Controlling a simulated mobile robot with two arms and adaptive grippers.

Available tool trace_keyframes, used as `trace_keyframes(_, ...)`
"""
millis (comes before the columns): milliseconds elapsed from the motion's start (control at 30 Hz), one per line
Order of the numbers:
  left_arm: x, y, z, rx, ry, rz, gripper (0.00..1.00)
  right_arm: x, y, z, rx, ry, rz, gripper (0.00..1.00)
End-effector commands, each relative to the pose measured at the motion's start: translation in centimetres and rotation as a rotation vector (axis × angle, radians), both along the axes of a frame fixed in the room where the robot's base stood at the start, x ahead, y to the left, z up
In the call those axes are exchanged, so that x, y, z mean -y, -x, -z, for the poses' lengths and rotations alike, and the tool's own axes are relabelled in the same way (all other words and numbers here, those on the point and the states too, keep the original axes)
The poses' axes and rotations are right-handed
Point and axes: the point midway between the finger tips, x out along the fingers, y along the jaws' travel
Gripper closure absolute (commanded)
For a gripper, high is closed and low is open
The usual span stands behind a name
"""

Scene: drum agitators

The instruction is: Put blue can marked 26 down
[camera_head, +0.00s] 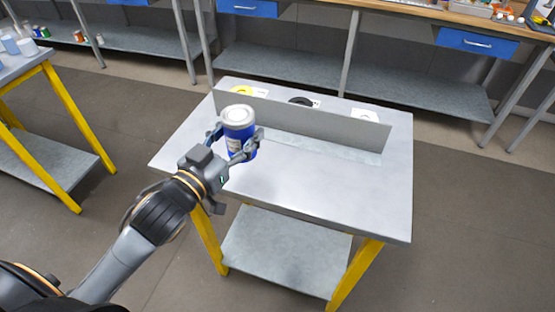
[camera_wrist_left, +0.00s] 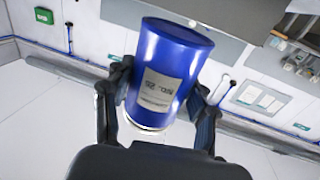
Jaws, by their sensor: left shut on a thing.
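The blue can (camera_head: 240,138) has a white lid and a pale label, and my left gripper (camera_head: 236,143) is shut around its sides. In the left wrist view the can (camera_wrist_left: 168,68) sits between the two fingers (camera_wrist_left: 160,105); its label print is upside down and hard to read. In the head view the can is upright over the left part of a grey table (camera_head: 320,185), in front of an upright grey divider (camera_head: 300,122). I cannot tell whether its bottom touches the tabletop. My right gripper is not in view.
The tabletop's front and right are clear. A side table (camera_head: 28,62) with cans stands left. A workbench with blue drawers (camera_head: 477,42) runs along the back.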

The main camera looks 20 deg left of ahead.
Motion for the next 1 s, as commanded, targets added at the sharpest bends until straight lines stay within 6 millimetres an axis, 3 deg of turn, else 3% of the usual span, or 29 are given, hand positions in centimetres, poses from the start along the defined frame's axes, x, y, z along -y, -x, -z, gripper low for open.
trace_keyframes(100,2.6,-1.6,1.0,0.003,0.005,0.001,0.85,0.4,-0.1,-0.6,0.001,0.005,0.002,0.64)
trace_keyframes(333,5.0,-3.0,4.9,0.004,0.002,0.001,0.85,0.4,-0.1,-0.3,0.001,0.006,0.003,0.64)
trace_keyframes(533,5.9,-3.6,6.2,0.005,0.001,0.000,0.85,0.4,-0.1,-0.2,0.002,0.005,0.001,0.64)
trace_keyframes(767,6.3,-3.8,9.3,0.002,-0.002,0.000,0.85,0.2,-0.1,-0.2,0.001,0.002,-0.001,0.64)
trace_keyframes(1000,6.3,-3.8,9.7,0.006,-0.001,0.001,0.85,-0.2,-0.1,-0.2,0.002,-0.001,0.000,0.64)
